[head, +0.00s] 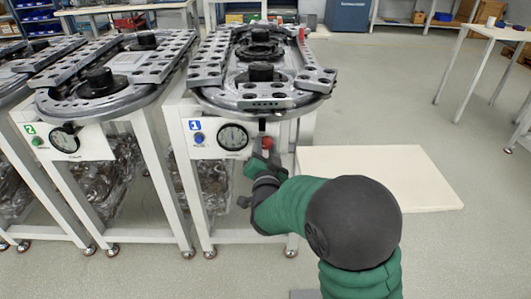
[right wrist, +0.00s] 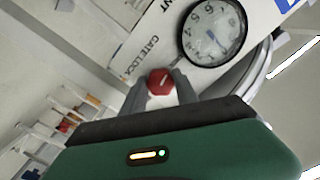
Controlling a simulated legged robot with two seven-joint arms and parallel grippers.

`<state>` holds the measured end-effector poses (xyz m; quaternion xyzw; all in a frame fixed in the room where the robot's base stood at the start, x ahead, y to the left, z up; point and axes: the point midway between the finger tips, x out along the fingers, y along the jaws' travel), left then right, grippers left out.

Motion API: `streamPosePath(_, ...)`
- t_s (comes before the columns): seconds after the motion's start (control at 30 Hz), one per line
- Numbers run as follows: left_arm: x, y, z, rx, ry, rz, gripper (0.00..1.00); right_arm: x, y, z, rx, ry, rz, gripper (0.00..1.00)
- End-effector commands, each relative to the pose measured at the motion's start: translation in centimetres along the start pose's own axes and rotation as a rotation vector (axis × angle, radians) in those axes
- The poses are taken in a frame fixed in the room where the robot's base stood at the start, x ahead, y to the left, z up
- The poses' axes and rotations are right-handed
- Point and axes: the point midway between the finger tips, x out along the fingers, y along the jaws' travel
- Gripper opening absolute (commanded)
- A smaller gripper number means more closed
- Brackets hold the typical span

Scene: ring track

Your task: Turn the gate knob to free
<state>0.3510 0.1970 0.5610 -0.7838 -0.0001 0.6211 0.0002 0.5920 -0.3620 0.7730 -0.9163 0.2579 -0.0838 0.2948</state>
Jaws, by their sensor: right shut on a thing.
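The gate knob (right wrist: 160,82) is a small red knob with a pale mark on its face, beside the "GATE LOCK" lettering in the right wrist view. In the head view the red knob (head: 267,142) shows on the white front panel of station 1, right of the dial. My right gripper (right wrist: 158,95) has a finger on each side of the knob and is shut on it. In the head view my right gripper (head: 264,156) reaches the panel from below. The knob's lower part is hidden by the fingers. My left gripper is in neither view.
A round dial (head: 233,137) and a blue button (head: 199,138) sit left of the knob. The ring track (head: 262,100) overhangs the panel above. Station 2 (head: 90,140) stands to the left. A pale board (head: 380,178) lies to the right, with open floor beyond.

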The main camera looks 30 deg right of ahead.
Motion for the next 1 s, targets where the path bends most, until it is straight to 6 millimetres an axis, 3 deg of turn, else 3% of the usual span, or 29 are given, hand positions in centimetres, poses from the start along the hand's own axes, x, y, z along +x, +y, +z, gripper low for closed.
streamPosePath(0.4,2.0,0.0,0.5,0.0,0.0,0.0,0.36,-0.1,0.3,0.6,0.238,-0.011,0.007,0.0)
streamPosePath(1.0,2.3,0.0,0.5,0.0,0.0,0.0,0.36,-0.1,0.3,0.5,0.289,-0.011,0.01,0.0)
